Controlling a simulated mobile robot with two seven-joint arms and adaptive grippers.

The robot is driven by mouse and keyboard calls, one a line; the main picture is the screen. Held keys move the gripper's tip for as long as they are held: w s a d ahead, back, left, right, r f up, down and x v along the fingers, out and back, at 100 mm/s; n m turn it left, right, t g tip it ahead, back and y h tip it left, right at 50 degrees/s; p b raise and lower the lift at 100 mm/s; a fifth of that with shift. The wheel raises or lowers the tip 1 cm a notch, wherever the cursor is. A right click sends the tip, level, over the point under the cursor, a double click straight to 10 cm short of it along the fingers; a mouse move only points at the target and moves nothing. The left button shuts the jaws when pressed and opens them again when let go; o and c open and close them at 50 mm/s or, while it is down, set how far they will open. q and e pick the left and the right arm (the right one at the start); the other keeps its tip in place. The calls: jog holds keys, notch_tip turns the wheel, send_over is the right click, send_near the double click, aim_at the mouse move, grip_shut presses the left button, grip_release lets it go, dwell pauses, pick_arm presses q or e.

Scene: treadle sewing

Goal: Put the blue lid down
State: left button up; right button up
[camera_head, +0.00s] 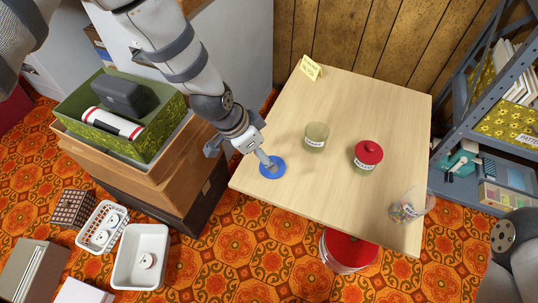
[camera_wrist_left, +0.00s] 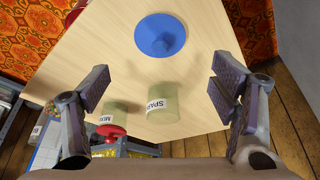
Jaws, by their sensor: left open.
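The blue lid (camera_head: 272,170) lies flat on the wooden table near its left edge, knob up. In the left wrist view the whole lid (camera_wrist_left: 158,36) shows on the bare wood, apart from the fingers. My left gripper (camera_head: 241,156) is open and empty above the table's left edge. One finger covers part of the lid in the head view. Its spread fingers also show in the left wrist view (camera_wrist_left: 159,88). A labelled, lidless greenish jar (camera_head: 316,137) stands to the right of the lid. My right gripper is out of view.
A jar with a red lid (camera_head: 368,154) stands farther right on the table (camera_head: 300,195). A clear jar of coloured beads (camera_head: 408,208) is at the right edge. A yellow card (camera_head: 310,68) stands at the back. Stacked boxes (camera_head: 150,165) stand left of the table.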

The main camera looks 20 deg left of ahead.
pick_arm(q)
jog(key=v, duration=0.4)
jog(key=s+f+n+g, duration=0.15)
jog(key=s+f, duration=0.25)
jog(key=s, duration=0.4)
jog(key=s+a+f+n+g+y, duration=0.15)
jog(key=s+f, duration=0.25)
jog(key=s, duration=0.4)
jog(key=s+f+n+g+h, duration=0.15)
jog(key=s+f, duration=0.25)
jog(key=s, duration=0.4)
jog(key=s+a+r+n+g+y, duration=0.1)
jog(key=s+r+n+g, duration=0.1)
jog(key=s, duration=1.1)
jog(key=s+a+r+n+g+y, duration=0.1)
jog(key=s+a+r+g, duration=0.1)
jog(key=s, duration=1.2)
jog(key=shift+s+a+n+g+y+p, duration=0.2)
jog(key=shift+s+n+g+y+p, duration=0.2)
jog(key=shift+g, duration=0.45)
jog(key=shift+w+r, duration=0.1)
jog(key=shift+r, duration=0.05)
